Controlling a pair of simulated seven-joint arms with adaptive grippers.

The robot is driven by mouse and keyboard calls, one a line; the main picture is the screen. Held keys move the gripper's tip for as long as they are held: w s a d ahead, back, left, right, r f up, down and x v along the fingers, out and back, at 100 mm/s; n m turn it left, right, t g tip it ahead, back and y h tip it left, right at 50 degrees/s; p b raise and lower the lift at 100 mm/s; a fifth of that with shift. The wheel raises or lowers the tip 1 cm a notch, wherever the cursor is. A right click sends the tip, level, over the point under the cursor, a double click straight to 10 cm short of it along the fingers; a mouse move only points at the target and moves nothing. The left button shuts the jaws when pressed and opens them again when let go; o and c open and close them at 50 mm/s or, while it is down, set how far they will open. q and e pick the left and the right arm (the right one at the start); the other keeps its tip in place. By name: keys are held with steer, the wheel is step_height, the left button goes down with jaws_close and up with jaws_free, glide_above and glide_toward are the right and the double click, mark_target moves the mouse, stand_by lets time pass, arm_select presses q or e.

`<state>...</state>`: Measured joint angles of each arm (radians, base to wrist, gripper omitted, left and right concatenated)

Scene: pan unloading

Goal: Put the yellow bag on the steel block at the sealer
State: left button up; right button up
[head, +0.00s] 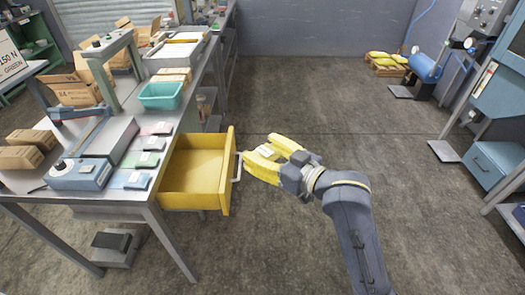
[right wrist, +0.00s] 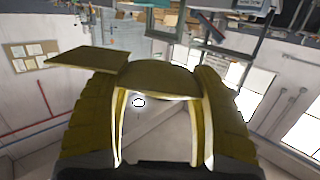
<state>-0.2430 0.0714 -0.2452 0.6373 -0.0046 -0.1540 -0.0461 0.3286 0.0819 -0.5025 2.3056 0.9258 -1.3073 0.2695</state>
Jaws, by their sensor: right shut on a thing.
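My right gripper (head: 258,152), with ridged yellow fingers, is shut on a small pale-yellow thing, which I take as the yellow bag (head: 269,151). It is held right of the open drawer, close to its handle. In the right wrist view a shadowed yellow-olive piece (right wrist: 158,78) spans the gap between the fingers; its outline is partly hidden. A grey-blue machine on the bench looks like the sealer (head: 95,150). Small grey blocks (head: 152,143) sit on coloured pads along its right side; I cannot tell which is the steel block. My left gripper is not in view.
The yellow drawer (head: 229,185) stands open and looks empty. Yellow sacks (head: 385,58) lie on a pallet at the back right. The middle floor is clear. A blue cabinet (head: 492,165) stands right.

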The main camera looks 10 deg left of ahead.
steer(key=shift+w+d+r, duration=0.2)
steer(key=shift+w+d, duration=0.05)
steer(key=w+d+m+t+h, duration=0.1)
steer(key=d, duration=0.1)
steer(key=w+d+r+m+t+h, duration=0.1)
steer(key=w+d, duration=0.1)
steer(key=w+d+r+m+t+h, duration=0.1)
steer(key=d, duration=0.2)
steer(key=shift+w+m+t+h, duration=0.25)
steer(key=shift+m+t+h, duration=0.15)
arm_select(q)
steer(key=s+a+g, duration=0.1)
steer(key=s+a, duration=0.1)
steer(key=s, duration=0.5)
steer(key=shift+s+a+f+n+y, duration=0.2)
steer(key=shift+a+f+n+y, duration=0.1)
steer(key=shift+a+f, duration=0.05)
arm_select(e)
steer(key=d+f+m+t+h, duration=0.1)
steer(key=d+f+m+h, duration=0.1)
steer(key=d, duration=0.4)
steer(key=d+f+m+t+h, duration=0.1)
steer(key=d+f+m+h, duration=0.1)
steer(key=d+f+h, duration=0.2)
steer(key=s+d+f+m+t+h, duration=0.1)
steer(key=d+f+m+h, duration=0.2)
steer(key=d, duration=0.7)
steer(key=shift+f, duration=0.15)
